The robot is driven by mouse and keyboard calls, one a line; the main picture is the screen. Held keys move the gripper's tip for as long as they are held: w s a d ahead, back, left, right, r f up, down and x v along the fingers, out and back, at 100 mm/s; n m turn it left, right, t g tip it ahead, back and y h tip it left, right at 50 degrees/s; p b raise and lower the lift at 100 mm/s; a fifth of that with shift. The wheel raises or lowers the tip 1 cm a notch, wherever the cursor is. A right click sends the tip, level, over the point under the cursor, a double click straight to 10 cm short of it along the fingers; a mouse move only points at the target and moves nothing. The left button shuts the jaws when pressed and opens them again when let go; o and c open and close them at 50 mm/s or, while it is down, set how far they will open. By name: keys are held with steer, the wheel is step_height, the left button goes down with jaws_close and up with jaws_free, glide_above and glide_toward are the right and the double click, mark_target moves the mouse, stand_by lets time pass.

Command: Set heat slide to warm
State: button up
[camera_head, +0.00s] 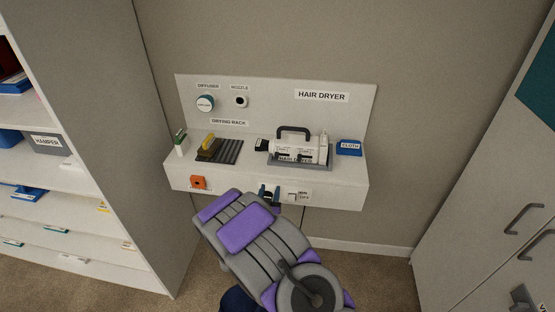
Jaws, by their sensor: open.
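A white hair dryer (292,145) with a dark nozzle end and a dark handle lies on a grey tray (325,164) on the wall shelf. Small dark marks and tiny lettering show on its body, but I cannot tell which part is the heat slide or how it is set. My gripper (269,191) is open at the shelf's front face, below and in front of the dryer. I cannot tell whether it touches anything. A small white switch (292,197) beside an "OFF" label (304,197) is just to its right.
The shelf (345,188) also holds a drying rack (228,151) with a yellow-handled brush (209,146), and a blue cloth (349,148). An orange socket-like piece (198,182) is on its front. Shelving stands at left and a cabinet (490,220) at right.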

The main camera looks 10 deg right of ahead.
steer(key=b, duration=0.1)
glide_toward(276, 158)
steer(key=b+x, duration=0.2)
steer(key=x, duration=0.4)
steer(key=shift+w+d+f, duration=0.1)
steer(key=shift+w+f, duration=0.05)
steer(key=shift+w, duration=0.9)
steer(key=shift+w+d, duration=0.1)
steer(key=shift+d, duration=0.35)
steer(key=shift+a, duration=0.3)
steer(key=c, duration=0.6)
steer(key=shift+d, duration=0.1)
jaws_close()
